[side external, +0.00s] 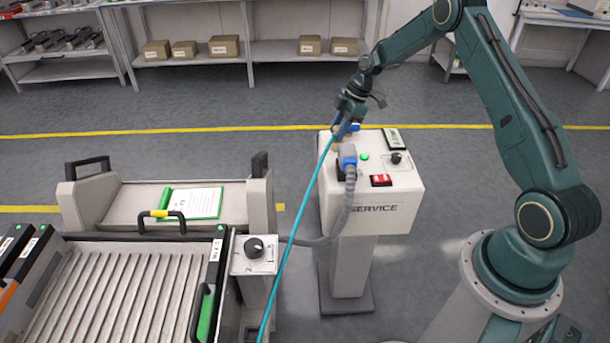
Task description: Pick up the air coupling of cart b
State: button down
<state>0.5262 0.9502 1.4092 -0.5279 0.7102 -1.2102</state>
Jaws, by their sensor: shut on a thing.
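My gripper (346,118) is above the back left part of the service post's top and is shut on the air coupling (341,130), a small blue and metal piece. The coupling is partly hidden by the fingers. A thin teal hose (300,210) runs from it down and left, past the front cart, to the bottom edge. I cannot tell whether the coupling touches the post. The front cart (228,285) has a ribbed deck and a black knob box (254,255). I cannot read which cart is b.
The white service post (378,205) bears a blue plug (347,156) with a grey corrugated cable (344,205), a red switch (381,180), a black knob (396,158) and a green light. A clipboard (192,203) lies on the cart. The floor behind is clear up to the shelves.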

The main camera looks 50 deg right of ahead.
aim_at(339, 127)
notch_tip(339, 127, up, 20)
dwell(0.6)
jog(key=shift+r, duration=0.25)
dwell(0.6)
jog(key=shift+r, duration=1.1)
jog(key=shift+r, duration=0.1)
jog(key=shift+a, duration=0.1)
